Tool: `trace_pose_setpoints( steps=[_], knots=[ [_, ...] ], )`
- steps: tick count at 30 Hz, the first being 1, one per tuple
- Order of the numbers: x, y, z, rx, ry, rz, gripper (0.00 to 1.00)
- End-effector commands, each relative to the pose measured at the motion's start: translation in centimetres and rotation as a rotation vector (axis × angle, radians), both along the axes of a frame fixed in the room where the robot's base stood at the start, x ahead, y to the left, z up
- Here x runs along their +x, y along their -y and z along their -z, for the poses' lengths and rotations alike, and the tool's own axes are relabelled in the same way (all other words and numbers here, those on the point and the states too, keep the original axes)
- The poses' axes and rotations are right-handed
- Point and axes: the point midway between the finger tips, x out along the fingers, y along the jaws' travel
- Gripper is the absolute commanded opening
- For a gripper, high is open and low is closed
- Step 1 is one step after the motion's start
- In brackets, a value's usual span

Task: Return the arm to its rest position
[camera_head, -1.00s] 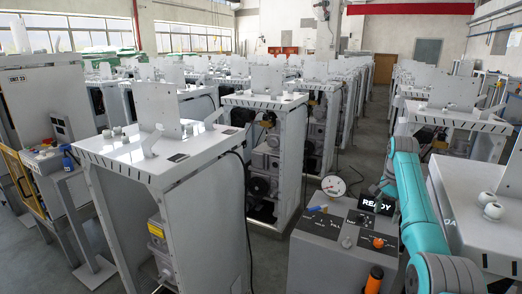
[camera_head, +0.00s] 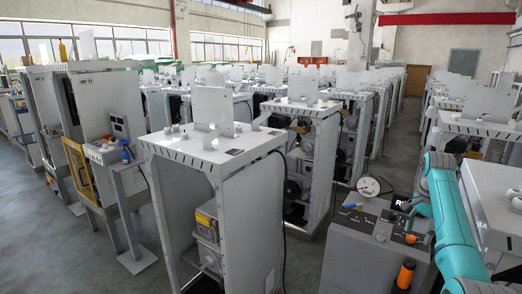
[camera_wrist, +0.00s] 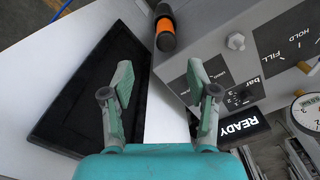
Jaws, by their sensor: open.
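My teal arm shows at the right edge of the head view, beside a grey control box (camera_head: 372,245). My gripper (camera_wrist: 158,82) shows in the wrist view with its two green fingers spread apart and nothing between them. Below the fingers lie a black tray-like panel (camera_wrist: 62,112) and a white surface (camera_wrist: 158,125). The control box, with its black READY display (camera_wrist: 243,125), is to the right of the fingers in the wrist view. In the head view, the gripper itself is not visible.
The control box carries a dial gauge (camera_head: 368,186) and an orange-black handle (camera_head: 404,273). A white dispenser frame (camera_head: 200,153) stands in front, with rows of similar frames behind. A grey cabinet (camera_head: 100,90) is at left. Open floor lies at lower left.

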Motion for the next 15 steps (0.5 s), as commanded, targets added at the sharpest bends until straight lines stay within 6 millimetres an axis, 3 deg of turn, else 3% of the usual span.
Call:
trace_pose_setpoints(
  steps=[8,15],
  knots=[
    [0.2,-0.5,2.7,-0.008,0.02,-0.022,0.59],
    [0.4,-1.5,6.5,-0.022,0.052,-0.055,0.59]
  ],
)
